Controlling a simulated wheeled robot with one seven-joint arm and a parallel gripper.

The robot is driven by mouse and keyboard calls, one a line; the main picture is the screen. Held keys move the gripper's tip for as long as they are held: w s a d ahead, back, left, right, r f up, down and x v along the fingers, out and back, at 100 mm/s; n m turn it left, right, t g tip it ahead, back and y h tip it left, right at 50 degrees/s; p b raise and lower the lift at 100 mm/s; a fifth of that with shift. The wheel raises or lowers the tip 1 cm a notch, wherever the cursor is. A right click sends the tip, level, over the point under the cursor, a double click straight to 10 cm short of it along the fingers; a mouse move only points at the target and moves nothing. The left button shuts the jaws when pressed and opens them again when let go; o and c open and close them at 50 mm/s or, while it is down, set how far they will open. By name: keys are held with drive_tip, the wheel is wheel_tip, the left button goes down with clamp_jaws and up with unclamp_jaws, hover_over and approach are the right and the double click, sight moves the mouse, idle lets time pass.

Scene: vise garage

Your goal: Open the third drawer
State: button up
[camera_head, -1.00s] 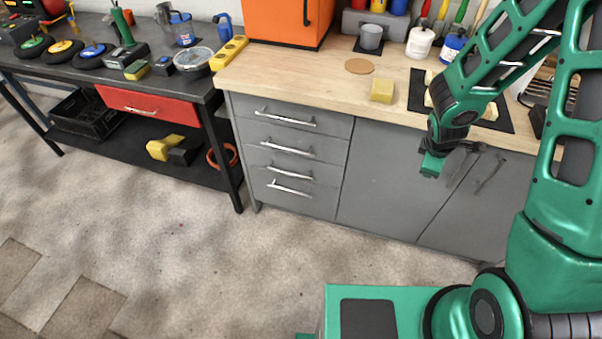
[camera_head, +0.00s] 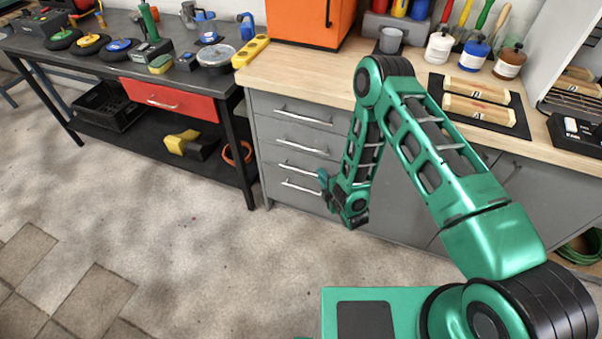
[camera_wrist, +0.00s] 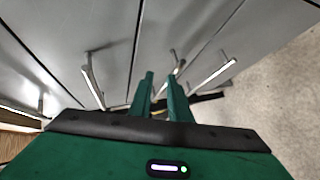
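A grey cabinet with several stacked drawers, all shut, stands under the wooden worktop. The third drawer's silver bar handle (camera_head: 297,172) is just left of my gripper (camera_head: 326,188) in the head view. In the wrist view my gripper (camera_wrist: 163,88) points at the drawer fronts with its two green fingers apart. The third handle (camera_wrist: 177,67) shows between and just beyond the fingertips. The second handle (camera_wrist: 93,85) is to the left and the bottom handle (camera_wrist: 214,77) to the right. Whether the fingers touch the third handle cannot be told.
Grey cupboard doors (camera_head: 400,205) lie right of the drawers, partly behind my arm. A black workbench (camera_head: 62,78) with a red drawer (camera_head: 168,101) stands to the left. The concrete floor (camera_head: 190,260) before the drawers is clear.

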drive_tip(key=s+a+f+t+y, duration=0.2)
drive_tip(key=s+a+f, duration=0.1)
drive_tip(key=x, duration=1)
drive_tip(key=shift+w, duration=0.25)
